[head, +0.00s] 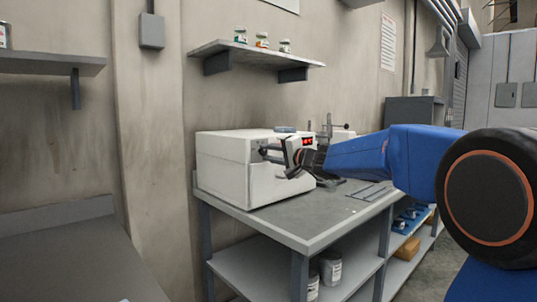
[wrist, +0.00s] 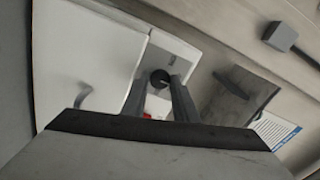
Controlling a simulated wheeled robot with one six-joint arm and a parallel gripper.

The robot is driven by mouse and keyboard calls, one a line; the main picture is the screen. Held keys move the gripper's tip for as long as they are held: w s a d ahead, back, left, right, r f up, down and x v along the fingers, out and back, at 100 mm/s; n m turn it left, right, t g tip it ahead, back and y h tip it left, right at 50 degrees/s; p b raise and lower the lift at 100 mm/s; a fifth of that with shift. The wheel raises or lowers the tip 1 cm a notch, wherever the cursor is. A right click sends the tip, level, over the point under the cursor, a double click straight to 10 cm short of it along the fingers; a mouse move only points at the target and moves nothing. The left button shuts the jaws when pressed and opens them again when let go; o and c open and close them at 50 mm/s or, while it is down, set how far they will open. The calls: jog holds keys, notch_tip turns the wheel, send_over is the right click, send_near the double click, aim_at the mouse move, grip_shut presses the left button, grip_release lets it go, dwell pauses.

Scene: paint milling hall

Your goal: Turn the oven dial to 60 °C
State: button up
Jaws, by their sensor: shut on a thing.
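The oven (head: 222,165) is a white box on the grey workbench, and its door and control panel also fill much of the wrist view (wrist: 95,60). The dial (wrist: 160,78) is a small dark round knob with a light mark on the panel. My gripper (wrist: 160,86) is shut on the dial, one finger on each side of it. In the head view my gripper (head: 268,151) reaches the oven's front from the right and hides the dial. The scale figures and the dial's setting are too small to read.
The workbench (head: 290,222) has metal rods and small parts to the right of the oven. A wall shelf (head: 255,53) with several small jars hangs above. Pale containers (head: 331,268) stand on the lower shelf. A grey bench (head: 70,265) is at the left.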

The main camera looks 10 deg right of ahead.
jog(key=m, duration=1)
jog(key=shift+f+m, duration=0.1)
jog(key=shift+m, duration=2.4)
jog(key=o, duration=1)
jog(key=shift+d, duration=0.1)
jog(key=v, duration=1.7)
jog(key=shift+s, duration=0.2)
